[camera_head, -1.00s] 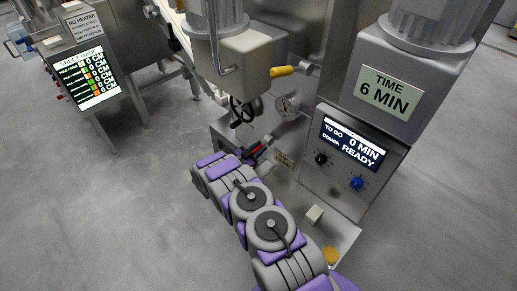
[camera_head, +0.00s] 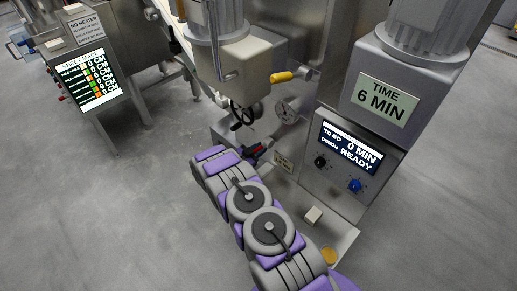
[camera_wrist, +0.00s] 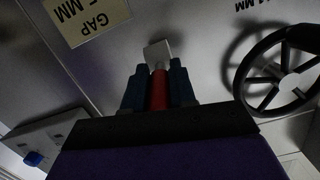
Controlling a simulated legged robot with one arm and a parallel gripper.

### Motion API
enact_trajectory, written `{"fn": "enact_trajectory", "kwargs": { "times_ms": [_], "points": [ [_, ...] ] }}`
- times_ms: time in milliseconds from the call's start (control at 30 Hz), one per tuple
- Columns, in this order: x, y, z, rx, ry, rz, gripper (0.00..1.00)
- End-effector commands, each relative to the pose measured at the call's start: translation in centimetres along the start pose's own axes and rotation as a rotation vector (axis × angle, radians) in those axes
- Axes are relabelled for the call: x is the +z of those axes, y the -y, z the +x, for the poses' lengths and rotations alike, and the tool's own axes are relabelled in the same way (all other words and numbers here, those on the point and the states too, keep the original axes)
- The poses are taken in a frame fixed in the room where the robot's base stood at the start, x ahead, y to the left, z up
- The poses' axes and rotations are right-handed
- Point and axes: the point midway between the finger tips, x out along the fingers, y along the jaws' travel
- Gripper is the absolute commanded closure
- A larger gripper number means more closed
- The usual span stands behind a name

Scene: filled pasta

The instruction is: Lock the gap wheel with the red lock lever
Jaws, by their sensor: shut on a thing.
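The red lock lever (camera_wrist: 158,90) stands in the middle of the wrist view, below a small pale metal block (camera_wrist: 158,52). My gripper (camera_wrist: 159,88) has its two dark fingers on either side of the lever and is shut on it. The black spoked gap wheel (camera_wrist: 275,78) is to the right of the lever, apart from my fingers. In the head view the wheel (camera_head: 241,116) hangs under the machine head, and my gripper (camera_head: 258,152) is just below it. There, the lever is small and mostly hidden by my gripper. Whether the lever is locked cannot be told.
A control panel (camera_head: 350,148) reading "READY" stands to the right. A pale block (camera_head: 313,215) sits on the ledge. A "GAP" plate (camera_wrist: 88,15) is at upper left.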

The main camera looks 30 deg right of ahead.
Motion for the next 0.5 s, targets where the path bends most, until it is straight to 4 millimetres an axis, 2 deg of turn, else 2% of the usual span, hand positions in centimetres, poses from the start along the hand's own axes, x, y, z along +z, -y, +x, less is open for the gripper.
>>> {"fn": "enact_trajectory", "kwargs": {
  "times_ms": [33, 500],
  "points": [
    [-1.0, 0.3, -0.1, 0.005, 0.033, 0.004, 1.00],
    [-3.3, 0.8, 0.3, 0.081, 0.422, 0.008, 1.00]
  ]
}}
